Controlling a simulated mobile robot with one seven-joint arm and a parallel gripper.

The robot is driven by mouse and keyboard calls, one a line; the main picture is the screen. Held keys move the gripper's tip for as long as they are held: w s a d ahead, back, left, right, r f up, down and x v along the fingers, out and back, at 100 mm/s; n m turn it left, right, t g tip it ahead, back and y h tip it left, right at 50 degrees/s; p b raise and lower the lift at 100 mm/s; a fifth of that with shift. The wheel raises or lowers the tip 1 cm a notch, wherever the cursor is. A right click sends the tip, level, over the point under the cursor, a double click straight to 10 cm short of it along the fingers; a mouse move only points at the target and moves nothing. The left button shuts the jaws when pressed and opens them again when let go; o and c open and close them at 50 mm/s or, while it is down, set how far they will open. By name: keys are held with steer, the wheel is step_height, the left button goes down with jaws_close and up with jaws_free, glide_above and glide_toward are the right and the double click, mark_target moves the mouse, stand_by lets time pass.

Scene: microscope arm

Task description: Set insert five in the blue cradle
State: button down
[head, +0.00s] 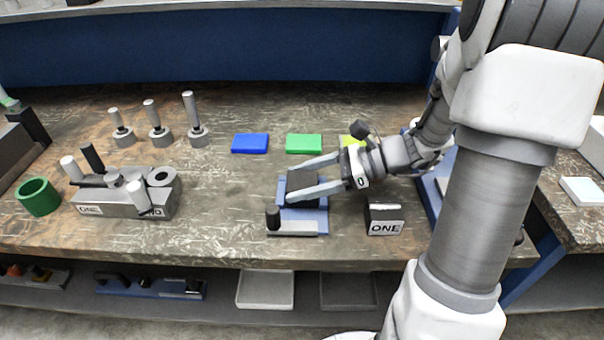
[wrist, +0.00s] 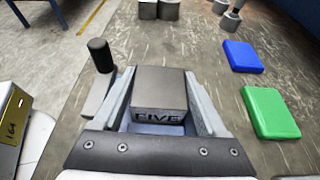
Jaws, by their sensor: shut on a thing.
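Insert five (wrist: 160,88) is a dark grey block with FIVE on the side facing the wrist camera. My gripper (head: 284,184) is shut on it, with one finger on each side; it also shows in the wrist view (wrist: 158,84). In the head view the insert (head: 304,188) is partly covered by the near finger. The blue cradle (head: 306,220) lies directly below the insert at the table's front. A grey bar with an upright black knob (head: 273,218) is at the cradle's near side. I cannot tell whether the insert touches the cradle floor.
A block marked ONE (head: 384,221) stands right of the cradle. Blue (head: 250,143), green (head: 303,143) and yellow (head: 350,140) slabs lie behind. A grey pegged fixture (head: 125,200) and a green ring (head: 38,197) are left. The table between fixture and cradle is clear.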

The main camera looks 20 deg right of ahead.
stand_by(0.3)
steer(key=shift+c, duration=1)
jaws_free()
steer(key=shift+r, duration=0.15)
steer(key=shift+s+d+r, duration=0.1)
steer(key=shift+d+r, duration=0.05)
steer(key=shift+d, duration=0.2)
steer(key=p+v, duration=0.2)
steer(key=v, duration=0.4)
steer(key=shift+s+d+r, duration=0.1)
steer(key=shift+s+d, duration=0.05)
steer(key=shift+d, duration=0.15)
